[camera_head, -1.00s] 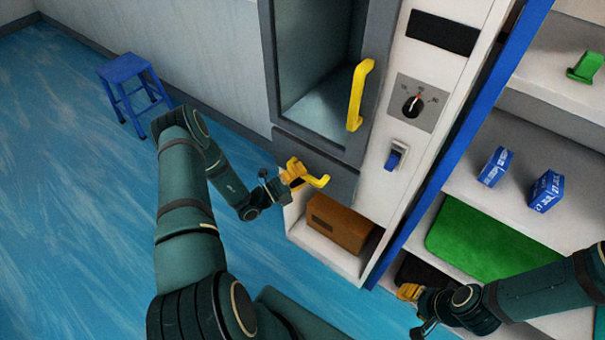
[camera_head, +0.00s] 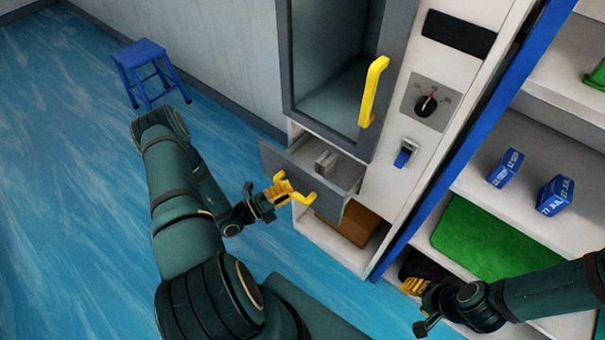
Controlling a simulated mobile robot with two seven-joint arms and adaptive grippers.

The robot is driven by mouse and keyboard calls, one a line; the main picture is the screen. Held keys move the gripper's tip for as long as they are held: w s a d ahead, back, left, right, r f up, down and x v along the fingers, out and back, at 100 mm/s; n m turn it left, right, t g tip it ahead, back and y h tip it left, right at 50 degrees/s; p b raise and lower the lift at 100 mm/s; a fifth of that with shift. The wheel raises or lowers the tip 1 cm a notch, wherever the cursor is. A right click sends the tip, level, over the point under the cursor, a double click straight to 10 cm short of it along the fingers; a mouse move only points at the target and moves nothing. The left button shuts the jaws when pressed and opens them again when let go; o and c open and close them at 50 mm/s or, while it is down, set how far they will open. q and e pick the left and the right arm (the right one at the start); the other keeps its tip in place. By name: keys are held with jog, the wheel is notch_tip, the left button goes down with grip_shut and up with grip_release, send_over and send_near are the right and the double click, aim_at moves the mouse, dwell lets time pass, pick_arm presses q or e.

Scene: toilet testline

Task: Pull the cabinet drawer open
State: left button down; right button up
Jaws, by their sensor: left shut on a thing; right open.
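The grey cabinet drawer (camera_head: 300,171) sticks partway out of the white cabinet, below the glass-fronted door. A small grey item (camera_head: 326,160) shows inside it. The drawer's yellow handle (camera_head: 307,198) is on its front face. My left gripper (camera_head: 284,191) is shut on this handle; its fingers hide part of it. My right gripper (camera_head: 414,287) is open at the lower right, by the lowest shelf, apart from the drawer.
A brown box (camera_head: 348,224) sits in the open compartment under the drawer. The upper door has a yellow handle (camera_head: 373,92). A blue stool (camera_head: 143,62) stands at the far left. Blue floor in front is clear. Shelves at right hold two blue boxes (camera_head: 555,195) and a green mat (camera_head: 490,245).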

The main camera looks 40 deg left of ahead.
pick_arm(q)
jog(key=s, duration=0.8)
jog(key=shift+s+a, duration=0.3)
jog(key=shift+s, duration=0.1)
jog(key=c, duration=0.9)
grip_release()
jog(key=shift+c, duration=0.2)
jog(key=v, duration=1.2)
jog(key=shift+a, duration=0.1)
